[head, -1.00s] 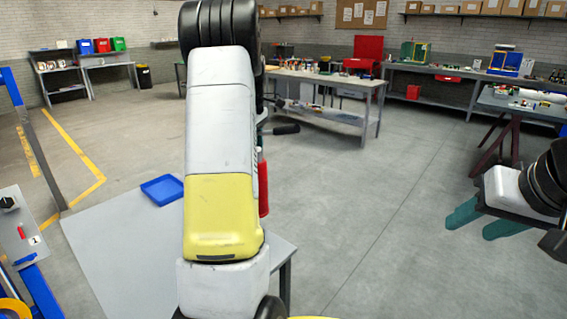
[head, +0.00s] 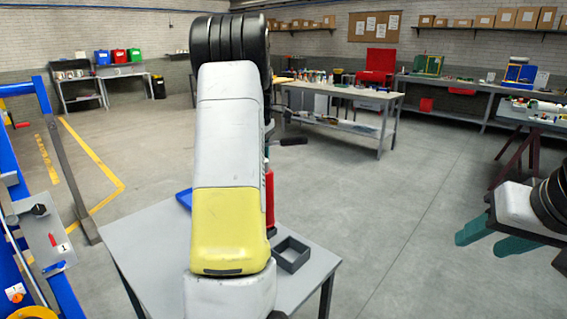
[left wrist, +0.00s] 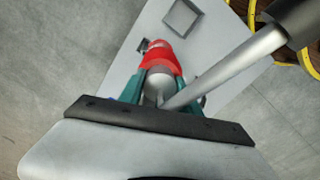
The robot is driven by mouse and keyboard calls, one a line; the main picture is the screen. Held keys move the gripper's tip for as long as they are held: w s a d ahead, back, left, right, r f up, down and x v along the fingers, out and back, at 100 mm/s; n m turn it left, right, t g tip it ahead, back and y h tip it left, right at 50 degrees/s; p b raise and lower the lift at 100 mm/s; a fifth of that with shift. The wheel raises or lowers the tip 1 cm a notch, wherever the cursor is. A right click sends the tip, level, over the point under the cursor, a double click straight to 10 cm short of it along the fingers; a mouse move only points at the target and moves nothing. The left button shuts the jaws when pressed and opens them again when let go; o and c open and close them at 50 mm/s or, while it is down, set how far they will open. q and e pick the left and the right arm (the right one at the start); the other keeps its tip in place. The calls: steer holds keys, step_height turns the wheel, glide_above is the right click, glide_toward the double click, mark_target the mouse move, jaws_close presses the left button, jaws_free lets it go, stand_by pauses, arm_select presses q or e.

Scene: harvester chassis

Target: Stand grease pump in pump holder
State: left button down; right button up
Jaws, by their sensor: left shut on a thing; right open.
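The grease pump (head: 269,200) has a red body and a dark lever; in the head view it shows partly behind my left arm. In the left wrist view the red pump (left wrist: 162,60) is between the teal fingers of my left gripper (left wrist: 163,76), which is shut on it. Its grey rod and black grip reach to the upper right there. The pump holder (head: 305,262), a dark square open frame, stands on the grey table, apart from the pump. It also shows in the left wrist view (left wrist: 194,30). My right gripper (head: 488,240) is open and empty over the floor.
The grey table (head: 140,235) has a blue tray (head: 184,199) at its far side, partly hidden by my arm. A blue frame with a panel (head: 48,237) stands at the left. A workbench (head: 350,95) stands behind.

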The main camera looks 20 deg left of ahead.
arm_select(q)
steer(key=shift+r, duration=0.15)
steer(key=shift+s+d, duration=1.9)
steer(key=shift+d, duration=3.85)
step_height(320, 180, down, 9)
steer(key=shift+f, duration=0.2)
steer(key=c, duration=0.8)
jaws_free()
steer(key=shift+o, duration=0.2)
steer(key=shift+s+f, duration=0.1)
step_height(320, 180, up, 8)
